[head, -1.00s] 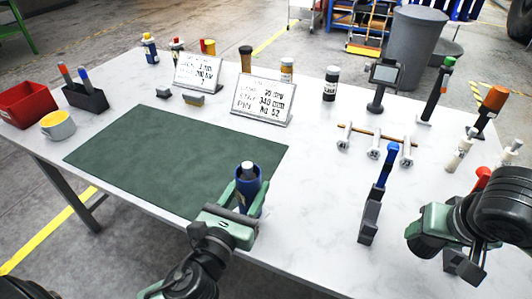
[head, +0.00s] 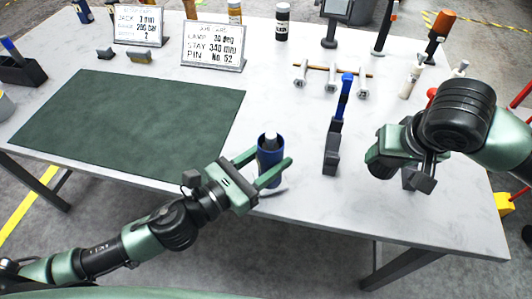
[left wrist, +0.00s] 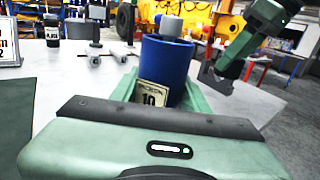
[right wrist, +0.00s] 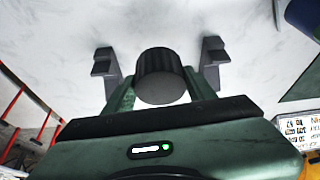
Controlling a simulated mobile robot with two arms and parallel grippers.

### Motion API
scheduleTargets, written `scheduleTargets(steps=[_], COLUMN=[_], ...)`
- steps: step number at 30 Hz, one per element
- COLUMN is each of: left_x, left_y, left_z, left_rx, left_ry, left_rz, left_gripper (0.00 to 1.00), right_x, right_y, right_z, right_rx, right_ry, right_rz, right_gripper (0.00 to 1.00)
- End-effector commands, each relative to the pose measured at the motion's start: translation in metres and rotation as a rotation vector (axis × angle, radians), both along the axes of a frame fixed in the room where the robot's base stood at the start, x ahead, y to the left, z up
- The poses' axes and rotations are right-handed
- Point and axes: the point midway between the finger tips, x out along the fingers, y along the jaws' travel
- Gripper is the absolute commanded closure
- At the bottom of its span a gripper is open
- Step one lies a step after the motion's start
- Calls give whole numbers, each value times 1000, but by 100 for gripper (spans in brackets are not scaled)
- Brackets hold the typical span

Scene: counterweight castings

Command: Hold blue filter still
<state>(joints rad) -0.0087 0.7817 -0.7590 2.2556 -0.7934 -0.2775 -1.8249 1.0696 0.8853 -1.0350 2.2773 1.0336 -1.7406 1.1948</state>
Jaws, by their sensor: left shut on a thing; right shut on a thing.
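The blue filter (head: 267,168), a dark blue cylinder with a grey top, stands upright near the table's front edge, right of the green mat. My left gripper (head: 270,172) is shut on it, with one finger on each side. In the left wrist view the filter (left wrist: 166,62) sits between the fingers, with a small label marked 10 low on its front. My right gripper (right wrist: 160,85) is shut on a dark ribbed round piece (right wrist: 162,72). Two grey stepped blocks flank that piece. In the head view the right gripper's fingertips are mostly hidden by my own arm.
A blue-handled tool in a dark stand (head: 335,140) stands between my grippers. Several pale pins with a rod (head: 332,85) lie behind it. A sign (head: 213,47) reads stay 340 mm, pin No. 52. The green mat (head: 130,120) is bare at the left.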

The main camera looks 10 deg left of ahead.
Motion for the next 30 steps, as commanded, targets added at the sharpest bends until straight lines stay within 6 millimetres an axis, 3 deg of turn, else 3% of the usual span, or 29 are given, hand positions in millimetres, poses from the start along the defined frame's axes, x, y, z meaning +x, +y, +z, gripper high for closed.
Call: scheduleTargets(steps=[5,8,11,16,24,30], left_x=[0,0,0,0,0,0], left_y=[0,0,0,0,0,0], left_z=[0,1,1,2,2,2], left_rx=[-1,-1,-1,-2,-2,-2], left_ry=[-1,-2,-3,-4,-4,-4], left_rz=[1,1,1,2,1,1], left_gripper=[100,100,100,100,100,100], right_x=[1,5,10,16,1,-14], right_y=[3,16,41,100,187,224], right_z=[1,6,17,47,101,126], right_rx=[1,3,5,4,2,-1], right_ry=[-1,-1,-3,-5,-2,1], right_rz=[17,85,224,566,1109,1367], right_gripper=[83,83,83,83,83,83])
